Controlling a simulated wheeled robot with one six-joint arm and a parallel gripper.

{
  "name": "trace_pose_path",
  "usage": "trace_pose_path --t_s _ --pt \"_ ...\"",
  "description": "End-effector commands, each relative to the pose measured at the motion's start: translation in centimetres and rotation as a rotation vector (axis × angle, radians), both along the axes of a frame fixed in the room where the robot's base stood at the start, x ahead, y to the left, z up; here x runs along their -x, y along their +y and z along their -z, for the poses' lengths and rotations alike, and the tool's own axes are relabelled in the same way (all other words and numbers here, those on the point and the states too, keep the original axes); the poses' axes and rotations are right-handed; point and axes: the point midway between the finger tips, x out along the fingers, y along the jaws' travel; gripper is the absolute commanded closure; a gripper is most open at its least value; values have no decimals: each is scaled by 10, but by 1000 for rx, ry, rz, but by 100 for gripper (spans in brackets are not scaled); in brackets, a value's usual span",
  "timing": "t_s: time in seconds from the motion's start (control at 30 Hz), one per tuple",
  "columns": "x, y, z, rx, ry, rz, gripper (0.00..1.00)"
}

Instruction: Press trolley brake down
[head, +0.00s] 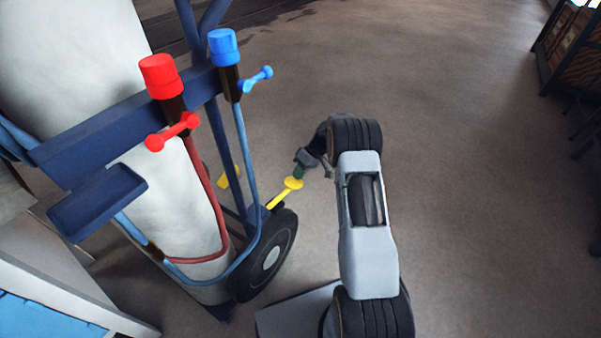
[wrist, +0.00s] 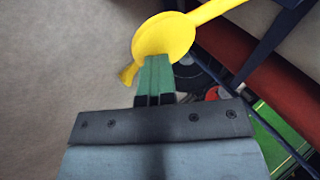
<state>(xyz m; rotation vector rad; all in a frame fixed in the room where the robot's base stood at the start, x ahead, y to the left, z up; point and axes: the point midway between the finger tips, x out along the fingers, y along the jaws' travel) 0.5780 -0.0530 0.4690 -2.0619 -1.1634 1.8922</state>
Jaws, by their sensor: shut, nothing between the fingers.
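The trolley brake is a yellow lever with a round pad (head: 292,183) beside the trolley wheel (head: 267,255). In the wrist view the yellow pad (wrist: 163,38) is large and sits right at my fingertips, with its arm running to the upper right. My gripper (head: 301,170) is shut and empty, its green fingertips just above the pad in the head view. The fingertips (wrist: 155,70) overlap the pad's lower edge in the wrist view; I cannot tell whether they touch it.
A blue trolley frame (head: 110,125) carries a large white cylinder (head: 175,200) with red and blue valves and hoses, left of my arm. Another yellow part (head: 229,177) shows behind the frame. The floor to the right is clear; a dark cabinet (head: 575,45) stands far right.

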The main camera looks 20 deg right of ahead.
Motion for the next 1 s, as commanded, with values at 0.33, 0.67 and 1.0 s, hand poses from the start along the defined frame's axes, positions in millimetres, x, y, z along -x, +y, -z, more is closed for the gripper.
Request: trace_pose_path --t_s 0.33,0.67,1.0 --pt "4 -1 10 6 11 0 100" --pt "1 -16 -14 6 6 -1 100" --pt "-7 -40 -61 3 -2 -18 100"
